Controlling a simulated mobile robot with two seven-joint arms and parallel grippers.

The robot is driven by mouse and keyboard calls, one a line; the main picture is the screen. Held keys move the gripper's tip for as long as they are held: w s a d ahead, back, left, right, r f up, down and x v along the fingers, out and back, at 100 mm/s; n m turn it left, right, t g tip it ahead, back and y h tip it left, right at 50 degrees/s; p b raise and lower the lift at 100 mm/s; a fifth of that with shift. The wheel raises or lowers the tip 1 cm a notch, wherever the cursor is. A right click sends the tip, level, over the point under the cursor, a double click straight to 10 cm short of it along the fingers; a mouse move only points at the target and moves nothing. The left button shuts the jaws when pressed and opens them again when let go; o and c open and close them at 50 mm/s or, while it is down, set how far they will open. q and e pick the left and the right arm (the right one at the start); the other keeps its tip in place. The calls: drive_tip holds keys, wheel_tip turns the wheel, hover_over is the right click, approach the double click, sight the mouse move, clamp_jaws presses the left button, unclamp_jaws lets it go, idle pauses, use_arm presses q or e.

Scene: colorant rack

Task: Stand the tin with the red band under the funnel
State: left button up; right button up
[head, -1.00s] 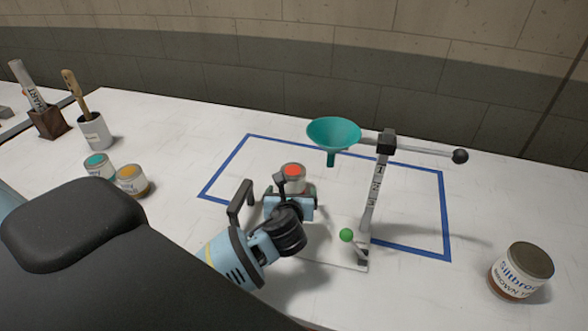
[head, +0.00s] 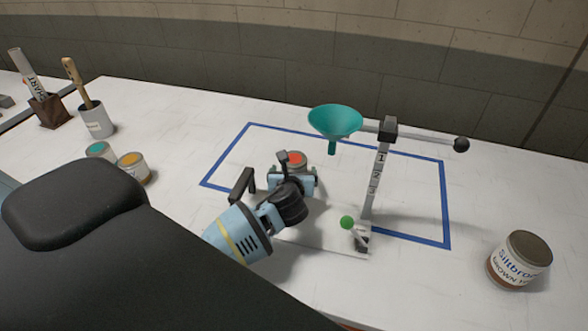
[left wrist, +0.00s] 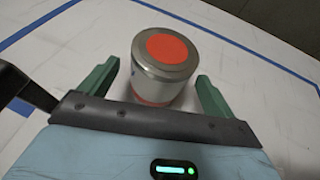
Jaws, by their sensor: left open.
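The tin with the red band (left wrist: 163,66) stands upright in the left wrist view, with a red disc on its lid and a red strip low on its side. In the head view it shows partly behind my left gripper (head: 292,181). My left gripper is open, with its green fingers (left wrist: 155,90) on either side of the tin and a gap beside each. The teal funnel (head: 335,122) hangs from a stand (head: 376,185), above and to the right of the tin. My right gripper is out of view.
A blue line (head: 446,200) frames the stand area. A brown-labelled tin (head: 519,260) stands at the right. Teal-topped (head: 101,150) and yellow-topped (head: 133,166) tins stand at the left, near a white cup (head: 96,122). A green knob (head: 347,222) is on the stand's base.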

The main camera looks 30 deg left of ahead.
sight(294, 159)
use_arm(q)
drive_tip(key=shift+x, duration=1.15)
drive_tip(key=c, duration=1.3)
drive_tip(key=shift+o, duration=0.2)
drive_tip(key=shift+r, duration=0.15)
drive_tip(key=shift+r, duration=0.6)
drive_tip(key=shift+s+r, duration=0.25)
drive_tip(key=shift+r, duration=0.85)
drive_tip(key=s+d, duration=0.1)
drive_tip(key=s, duration=0.4)
drive_tip(key=s+d+r, duration=0.1)
drive_tip(key=s+d, duration=0.1)
drive_tip(key=s, duration=0.2)
drive_tip(key=s+d, duration=0.1)
drive_tip(key=s, duration=0.4)
drive_tip(key=shift+s+d+r, duration=0.2)
drive_tip(key=shift+s+d, duration=0.2)
